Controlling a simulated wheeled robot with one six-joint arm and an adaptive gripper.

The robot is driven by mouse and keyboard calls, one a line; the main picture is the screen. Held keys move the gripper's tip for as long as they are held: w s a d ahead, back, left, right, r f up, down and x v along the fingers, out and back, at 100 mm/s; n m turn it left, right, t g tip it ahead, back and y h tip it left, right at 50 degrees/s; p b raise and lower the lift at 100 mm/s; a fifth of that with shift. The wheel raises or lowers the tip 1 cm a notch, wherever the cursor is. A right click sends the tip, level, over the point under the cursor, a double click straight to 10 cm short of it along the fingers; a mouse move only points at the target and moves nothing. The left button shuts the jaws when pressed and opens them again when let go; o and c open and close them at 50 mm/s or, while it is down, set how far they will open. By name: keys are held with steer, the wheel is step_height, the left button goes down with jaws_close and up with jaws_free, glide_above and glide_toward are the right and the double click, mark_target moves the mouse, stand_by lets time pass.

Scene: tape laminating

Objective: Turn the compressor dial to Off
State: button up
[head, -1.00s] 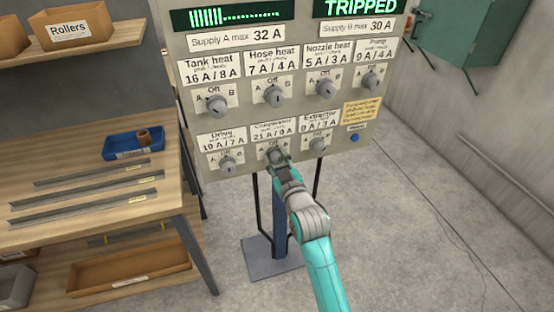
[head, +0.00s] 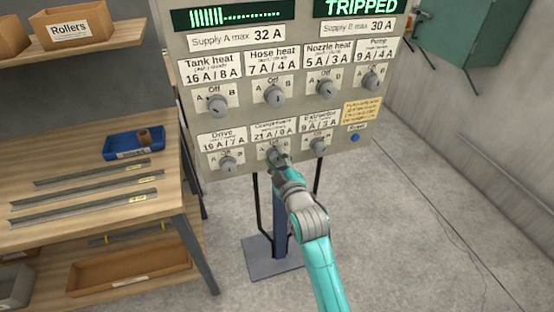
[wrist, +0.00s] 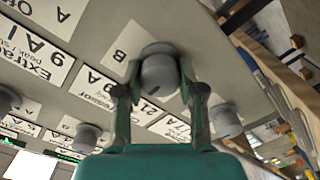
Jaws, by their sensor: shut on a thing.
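The compressor dial (wrist: 159,72) is a grey round knob on the bottom row of the beige panel (head: 190,60). In the wrist view it sits between the two fingers of my gripper (wrist: 161,90), which is shut on it. In the head view my gripper (head: 274,155) covers most of the dial, below the compressor label (head: 272,132) reading 21 A / 9 A. The dial's pointer direction cannot be told clearly.
The drive dial (head: 228,163) is left of my gripper and the extractor dial (head: 317,145) is right. A blue reset button (head: 355,138) is at lower right. The green display (head: 362,7) reads TRIPPED. A wooden shelf (head: 90,200) stands left.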

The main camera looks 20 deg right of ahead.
steer(key=o, duration=1.1)
steer(key=shift+o, duration=0.2)
steer(key=s, duration=1.2)
